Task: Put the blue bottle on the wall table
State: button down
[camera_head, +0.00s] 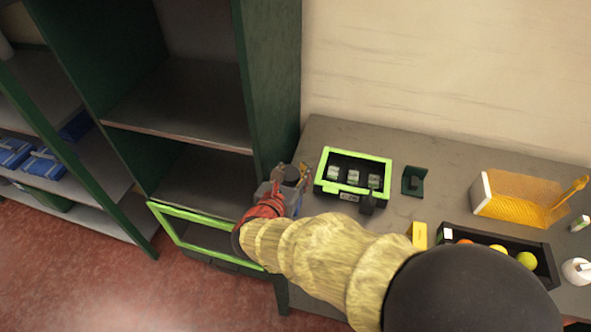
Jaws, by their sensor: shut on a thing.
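My gripper (290,177) is at the end of my arm, at the left end of the grey wall table (440,170), close to the dark green cabinet. It is shut on what appears to be the blue bottle (297,206). Only a little of its bluish side and a dark round top show between the fingers; my gripper and arm hide the rest. I cannot tell whether its base touches the table. The wall table stands against the pale wall, and my arm covers much of its front left part.
A green-rimmed black case (356,156) lies just right of my gripper. Beyond it are a small dark green stand (413,181), an orange holder (515,196) and a black tray (540,250) with colored balls. The dark green cabinet (270,80) rises at the left. The table's back strip is clear.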

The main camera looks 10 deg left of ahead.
aim_at(286, 183)
jog(key=c, duration=1.1)
grip_release()
jog(key=shift+o, duration=0.4)
jog(key=shift+r+p, duration=0.15)
jog(key=shift+p, duration=0.15)
jog(key=shift+s+r, duration=0.15)
jog(key=shift+s, duration=0.05)
jog(key=p+v, duration=0.2)
jog(key=v, duration=0.9)
jog(key=shift+s, duration=0.3)
jog(key=shift+a, duration=0.1)
